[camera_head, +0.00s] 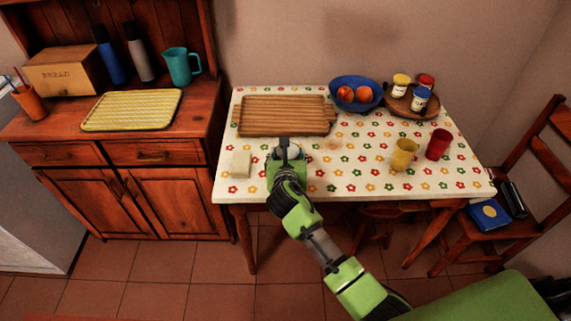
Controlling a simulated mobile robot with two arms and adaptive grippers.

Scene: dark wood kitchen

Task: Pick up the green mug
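My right arm reaches up from the lower right, and its gripper (287,152) is over the front left part of the table. A green shape with a pale rounded top, which looks like the green mug (271,171), shows around the gripper. The wrist hides most of it, and its green is close to that of my arm. I cannot tell whether the fingers are open or shut, or whether they touch it. My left gripper is not in view.
On the table (225,190) are a wooden board (285,115), a pale block (240,164), a blue fruit bowl (357,105), a tray of jars (396,103), a yellow cup (404,154) and a red cup (438,144). A teal pitcher (181,68) stands on the cabinet.

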